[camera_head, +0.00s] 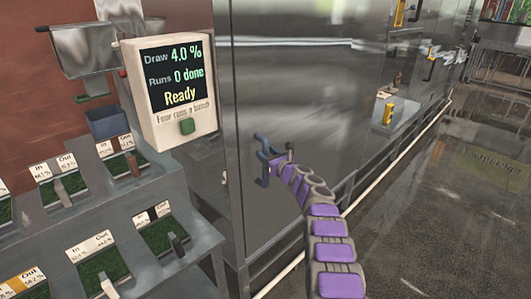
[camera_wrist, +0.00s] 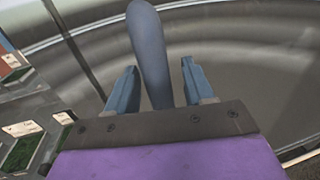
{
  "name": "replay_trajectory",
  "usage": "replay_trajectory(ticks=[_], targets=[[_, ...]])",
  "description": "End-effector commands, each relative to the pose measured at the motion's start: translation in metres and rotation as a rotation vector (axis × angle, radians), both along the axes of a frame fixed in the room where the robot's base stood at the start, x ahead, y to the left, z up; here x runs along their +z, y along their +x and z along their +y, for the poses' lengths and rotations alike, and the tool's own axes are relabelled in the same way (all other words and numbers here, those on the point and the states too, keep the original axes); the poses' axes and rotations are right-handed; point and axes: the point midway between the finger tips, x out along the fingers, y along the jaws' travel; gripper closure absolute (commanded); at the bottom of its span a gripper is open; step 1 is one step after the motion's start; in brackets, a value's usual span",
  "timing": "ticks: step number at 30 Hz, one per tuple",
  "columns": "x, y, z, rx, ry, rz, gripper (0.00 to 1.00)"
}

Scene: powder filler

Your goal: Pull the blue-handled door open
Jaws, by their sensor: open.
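The door (camera_head: 310,85) is a large shiny metal panel in the middle of the head view. It looks flush with its frame. Its blue-grey handle (camera_head: 260,141) stands out near the door's left edge, partly hidden by my gripper (camera_head: 272,160). In the wrist view, the handle (camera_wrist: 148,40) is a rounded bar coming down from the top edge, between the two blue fingers of my gripper (camera_wrist: 159,70). The fingers are apart, one on each side of the bar, with gaps visible. The bar's lower end is hidden behind my wrist.
A control box (camera_head: 168,90) with a screen reading "Ready" stands left of the door. Below it, a stepped grey bench (camera_head: 95,220) holds several green pads with labels. A pale pipe (camera_head: 385,168) runs low along the cabinets. The dark floor (camera_head: 440,215) at right is clear.

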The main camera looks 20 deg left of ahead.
Motion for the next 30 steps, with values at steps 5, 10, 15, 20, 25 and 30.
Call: replay_trajectory(ticks=[5,10,15,20,25,30], targets=[[-0.001,0.0032,0.0059,-0.001,0.004,0.002,0.48],[0.0009,0.0044,0.0082,-0.001,0.009,0.001,0.48],[0.0014,0.0044,0.0086,-0.001,0.01,0.001,0.48],[0.001,0.0043,0.0087,-0.001,0.009,0.001,0.51],[0.0009,0.0043,0.0087,-0.001,0.009,0.001,0.67],[0.0008,0.0046,0.0082,-0.001,0.009,0.001,0.83]])
